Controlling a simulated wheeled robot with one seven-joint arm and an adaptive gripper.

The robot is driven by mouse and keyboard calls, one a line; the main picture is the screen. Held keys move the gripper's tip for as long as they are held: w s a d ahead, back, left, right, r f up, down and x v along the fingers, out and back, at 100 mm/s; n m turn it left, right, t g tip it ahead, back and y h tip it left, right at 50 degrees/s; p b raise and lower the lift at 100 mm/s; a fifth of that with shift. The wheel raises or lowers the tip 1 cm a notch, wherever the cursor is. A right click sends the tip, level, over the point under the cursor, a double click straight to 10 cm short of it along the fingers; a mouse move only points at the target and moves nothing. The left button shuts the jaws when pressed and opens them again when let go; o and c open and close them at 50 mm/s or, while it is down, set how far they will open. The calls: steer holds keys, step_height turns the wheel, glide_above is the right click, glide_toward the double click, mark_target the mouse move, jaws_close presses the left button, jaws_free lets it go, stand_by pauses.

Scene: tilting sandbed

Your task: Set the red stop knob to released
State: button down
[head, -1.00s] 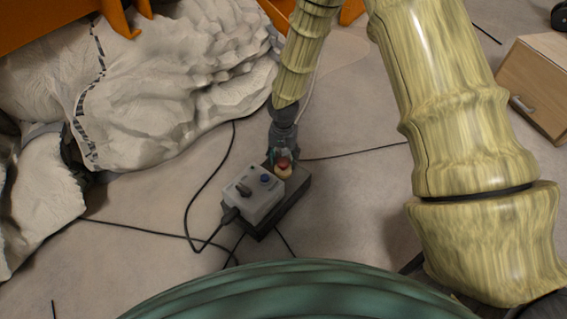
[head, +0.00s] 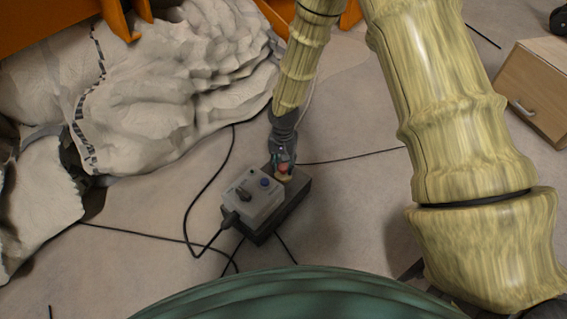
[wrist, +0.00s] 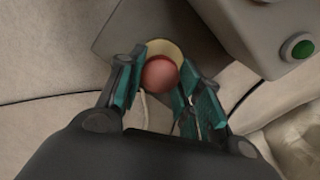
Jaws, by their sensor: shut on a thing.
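The red stop knob (wrist: 160,74) sits on a yellow round base (wrist: 166,49) on the dark end of a control box. In the head view the red knob (head: 283,168) shows small at the box's upper right end. My gripper (wrist: 157,82) has a teal-padded finger on either side of the knob and is shut on it. In the head view my gripper (head: 281,160) comes down onto the knob from above and partly hides it. I cannot tell whether the knob is pressed in or out.
The grey control box (head: 256,205) carries a dark lever (head: 243,192) and a blue button (head: 264,183). A green button (wrist: 303,49) shows on the box's side. Cables (head: 192,215) run over the floor. A wooden cabinet (head: 535,90) stands at right, pale rock-like sheeting (head: 190,90) at left.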

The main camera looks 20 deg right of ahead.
steer(key=shift+r, duration=0.2)
steer(key=r+p, duration=0.1)
steer(key=p, duration=0.2)
steer(key=shift+r+p, duration=0.2)
steer(key=shift+p, duration=0.15)
steer(key=c, duration=0.9)
jaws_free()
steer(key=shift+c, duration=0.2)
step_height(320, 180, up, 12)
